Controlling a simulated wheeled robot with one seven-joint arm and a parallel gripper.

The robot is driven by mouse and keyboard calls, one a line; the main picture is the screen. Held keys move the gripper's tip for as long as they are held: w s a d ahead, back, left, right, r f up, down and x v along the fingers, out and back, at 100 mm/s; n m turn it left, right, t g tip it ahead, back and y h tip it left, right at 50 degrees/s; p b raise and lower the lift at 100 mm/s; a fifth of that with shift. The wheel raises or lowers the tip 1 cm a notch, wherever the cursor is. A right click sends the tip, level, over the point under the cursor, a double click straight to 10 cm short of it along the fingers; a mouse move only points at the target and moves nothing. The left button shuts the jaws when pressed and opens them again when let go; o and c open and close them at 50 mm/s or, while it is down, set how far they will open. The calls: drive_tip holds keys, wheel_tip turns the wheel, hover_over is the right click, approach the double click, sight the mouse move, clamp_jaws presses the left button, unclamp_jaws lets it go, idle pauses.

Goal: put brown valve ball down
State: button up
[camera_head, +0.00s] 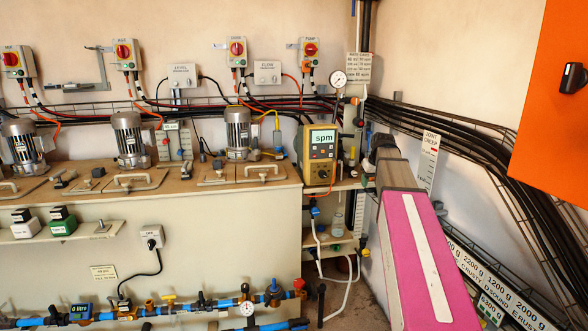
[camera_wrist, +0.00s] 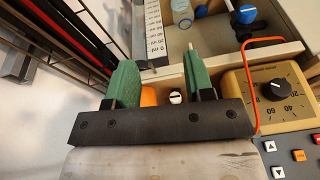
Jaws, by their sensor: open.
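My gripper (camera_wrist: 159,65) is open in the wrist view, its two green fingers spread apart. No held object shows between the fingertips. An orange part (camera_wrist: 148,95) and a small black-and-white fitting (camera_wrist: 176,96) show in the gap near the finger bases. In the head view my pink arm reaches toward the right end of the bench, and my gripper's fingers cannot be made out there. I cannot surely pick out a brown valve ball in either view. Coloured valve handles, such as an orange-yellow one (camera_head: 169,299), sit on the blue pipe (camera_head: 190,310) at lower left.
A beige dosing pump (camera_head: 321,155) stands close left of my arm; it also shows in the wrist view (camera_wrist: 280,95). Black cables and a wire rack (camera_head: 470,145) line the right wall. Shelves (camera_head: 330,240) with bottles and hoses lie below the pump. Motors (camera_head: 237,133) stand on the bench.

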drive_tip(key=s+a+f+g, duration=0.1)
drive_tip(key=s+a+f, duration=0.2)
drive_tip(key=s+f, duration=0.5)
drive_tip(key=s+a+f+m+g, duration=0.1)
drive_tip(key=s+a+f, duration=0.3)
drive_tip(key=s+f, duration=0.4)
drive_tip(key=s+a+f+g+h, duration=0.1)
drive_tip(key=s+a+f, duration=0.3)
drive_tip(key=s+f, duration=0.4)
wheel_tip(320, 180, down, 6)
drive_tip(key=shift+s+f+m, duration=0.2)
drive_tip(key=shift+s+m, duration=0.1)
drive_tip(key=shift+s, duration=0.05)
drive_tip(key=shift+a, duration=0.1)
